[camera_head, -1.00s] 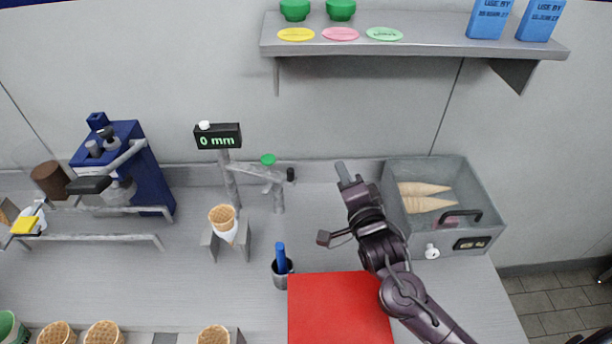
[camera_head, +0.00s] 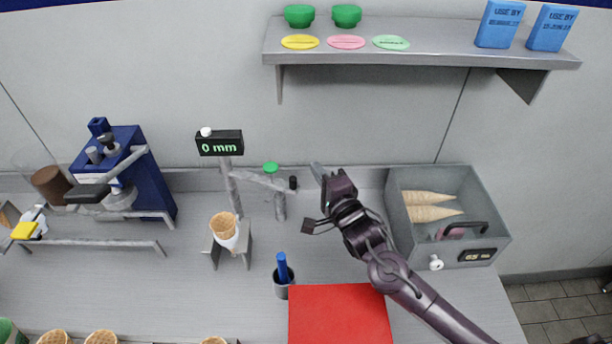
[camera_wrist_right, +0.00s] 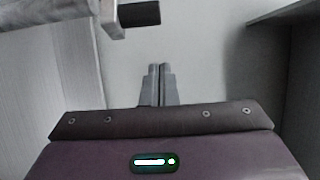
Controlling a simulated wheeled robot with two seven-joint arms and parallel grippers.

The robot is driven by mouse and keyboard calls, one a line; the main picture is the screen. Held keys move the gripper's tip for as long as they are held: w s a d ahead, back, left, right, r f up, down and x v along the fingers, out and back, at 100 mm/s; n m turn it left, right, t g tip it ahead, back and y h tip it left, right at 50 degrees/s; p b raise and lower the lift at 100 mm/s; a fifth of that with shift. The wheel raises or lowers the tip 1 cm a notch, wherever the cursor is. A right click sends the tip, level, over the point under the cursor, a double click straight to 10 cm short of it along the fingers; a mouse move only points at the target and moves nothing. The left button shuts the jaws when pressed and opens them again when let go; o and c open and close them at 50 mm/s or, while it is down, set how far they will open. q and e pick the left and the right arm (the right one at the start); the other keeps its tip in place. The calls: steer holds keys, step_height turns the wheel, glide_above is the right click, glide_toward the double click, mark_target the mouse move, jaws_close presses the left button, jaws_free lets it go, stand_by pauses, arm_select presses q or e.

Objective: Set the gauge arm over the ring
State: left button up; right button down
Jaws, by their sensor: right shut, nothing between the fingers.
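The gauge has a post with a black display (camera_head: 219,143) reading 0 mm. Its grey gauge arm (camera_head: 258,180) points right from the post and ends in a black knob (camera_head: 292,183). The knob also shows at the top of the right wrist view (camera_wrist_right: 139,14). A waffle cone (camera_head: 224,226) in a white sleeve stands in a grey stand (camera_head: 246,246) left of the arm's end; I cannot make out a separate ring there. My right gripper (camera_head: 318,175) is shut and empty, just right of the knob and apart from it. My left gripper is out of view.
A green-topped post (camera_head: 279,203) stands by the gauge arm. A cup with a blue item (camera_head: 282,275) and a red mat (camera_head: 338,318) are in front. A grey bin (camera_head: 489,206) with cones stands at right. A shelf (camera_head: 420,53) overhangs the back.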

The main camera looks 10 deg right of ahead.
steer(key=s+a+p, duration=0.1)
steer(key=s+a, duration=0.1)
steer(key=a, duration=0.1)
steer(key=shift+s+a+p, duration=0.1)
steer(key=shift+a+p, duration=0.15)
steer(key=shift+p, duration=0.1)
